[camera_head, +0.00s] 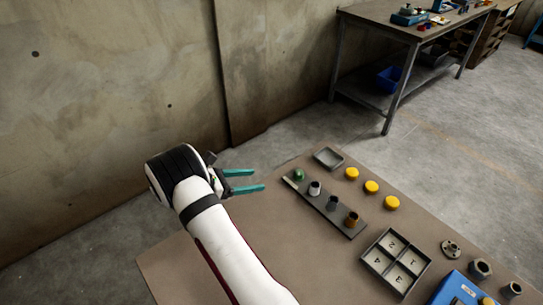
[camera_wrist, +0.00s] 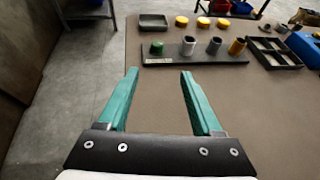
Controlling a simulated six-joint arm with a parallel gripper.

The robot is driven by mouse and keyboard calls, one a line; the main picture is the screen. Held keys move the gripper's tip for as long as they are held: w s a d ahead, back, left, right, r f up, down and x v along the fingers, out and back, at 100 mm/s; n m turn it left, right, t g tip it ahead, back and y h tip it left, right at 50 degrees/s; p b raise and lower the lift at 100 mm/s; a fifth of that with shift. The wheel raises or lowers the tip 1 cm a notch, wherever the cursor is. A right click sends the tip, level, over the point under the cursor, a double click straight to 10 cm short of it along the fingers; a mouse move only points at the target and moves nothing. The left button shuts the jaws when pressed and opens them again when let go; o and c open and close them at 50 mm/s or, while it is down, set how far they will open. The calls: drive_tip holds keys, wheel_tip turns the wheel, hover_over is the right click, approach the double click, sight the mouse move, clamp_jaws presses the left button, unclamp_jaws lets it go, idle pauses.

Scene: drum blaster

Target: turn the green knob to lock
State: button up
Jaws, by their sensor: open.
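The green knob (camera_head: 298,175) sits at the far left end of a dark bar (camera_head: 318,203) on the brown table. It also shows in the wrist view (camera_wrist: 157,47), at the left end of the bar. A light grey, a dark grey and an orange-brown cylinder stand in a row beside it on the bar. My gripper (camera_head: 262,179) has teal fingers and is open and empty. It is to the left of the knob in the head view, apart from it. In the wrist view the fingers (camera_wrist: 158,72) point toward the bar, with the knob beyond the gap between the tips.
Three yellow round caps (camera_head: 371,187) and a small grey tray (camera_head: 328,157) lie behind the bar. A divided tray (camera_head: 396,261) with numbered compartments, a blue box (camera_head: 458,290) and grey metal parts (camera_head: 480,269) are to the right. The table in front of the bar is clear.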

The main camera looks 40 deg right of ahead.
sight(292, 180)
drive_tip(key=x, duration=1.6)
drive_tip(key=shift+w+f, duration=0.2)
drive_tip(key=shift+w, duration=0.15)
clamp_jaws()
